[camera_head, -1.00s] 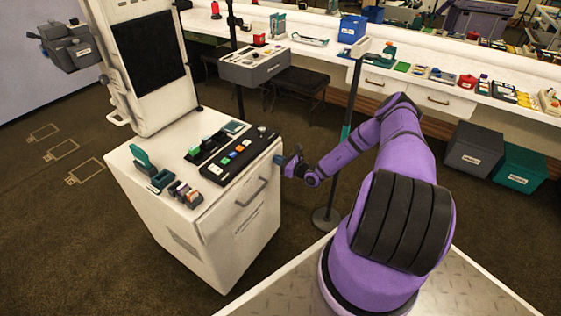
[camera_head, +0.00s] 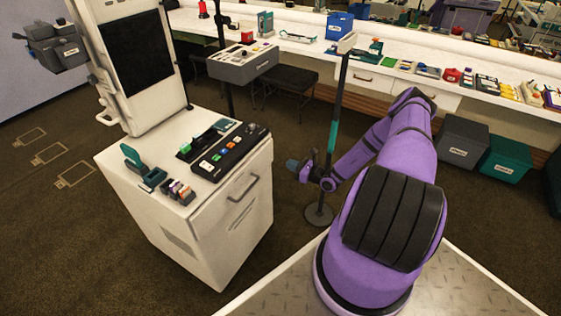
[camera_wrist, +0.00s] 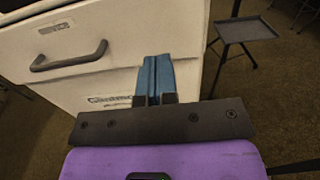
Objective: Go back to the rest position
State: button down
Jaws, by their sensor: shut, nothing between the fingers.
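My purple arm reaches forward from the lower right of the head view. My gripper (camera_head: 292,164) is at its far end, just right of the white cabinet (camera_head: 225,235) and apart from it. In the wrist view my gripper (camera_wrist: 154,80) shows its two blue fingers side by side, shut with nothing between them. Behind them in that view are the front of the white cabinet (camera_wrist: 112,85) and its dark drawer handle (camera_wrist: 70,57).
A stand pole (camera_head: 333,135) on a round base rises just behind my gripper. The cabinet top holds a black button panel (camera_head: 230,150) and small items. A long white counter (camera_head: 410,75) with a grey bin (camera_head: 462,143) and a teal bin (camera_head: 505,158) runs behind. Carpet is open at left.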

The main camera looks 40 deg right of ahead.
jog(key=shift+v, duration=1.4)
jog(key=a+r+n+g+y, duration=0.1)
jog(key=a+r+n+g, duration=0.5)
jog(key=r, duration=0.7)
jog(key=a+r+n+g+y, duration=0.1)
jog(key=a+r+n+g, duration=0.45)
jog(key=r, duration=0.85)
jog(key=a+r+n+g+y, duration=0.1)
jog(key=a+r+n+g, duration=0.3)
jog(key=a+r+n, duration=0.55)
jog(key=s+a+r+n+h, duration=0.3)
jog(key=s+r, duration=0.4)
jog(key=r, duration=0.2)
jog(key=s+a+r+n+h, duration=0.3)
jog(key=s+r, duration=0.4)
jog(key=r, duration=0.2)
jog(key=s+r+n+t+h, duration=0.1)
jog(key=s+r+n+t, duration=0.1)
jog(key=s, duration=0.5)
jog(key=s+r+n+t+h, duration=0.2)
jog(key=s+r, duration=0.2)
jog(key=s, duration=0.3)
jog(key=shift+s+a+r+n, duration=0.3)
jog(key=shift+a+r+n, duration=0.05)
jog(key=shift+r+n, duration=0.05)
